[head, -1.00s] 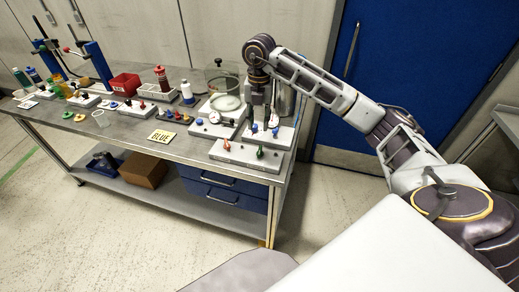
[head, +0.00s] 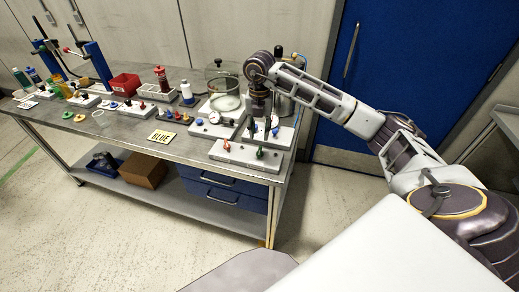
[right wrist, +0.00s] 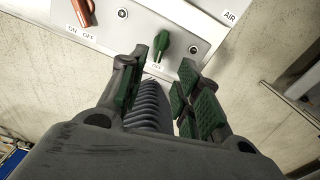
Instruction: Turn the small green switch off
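The small green switch (right wrist: 161,45) stands on the light panel in the right wrist view, just beyond my fingertips. A small label below it seems to read OFF; my left-hand finger may cover part of it. In the head view the green switch (head: 260,153) is on the front box (head: 240,156) at the table's right end. My right gripper (right wrist: 163,78) is open, with green-padded fingers apart and nothing between them. In the head view the right gripper (head: 263,121) points down just behind and above the switch. My left gripper is not in view.
A red switch (right wrist: 84,12) marked ON OFF sits left of the green one; an AIR label (right wrist: 230,16) is at right. Blue switches, a gauge (head: 214,117) and a clear vessel (head: 224,90) stand close behind. A yellow BLUE card (head: 161,136) lies left.

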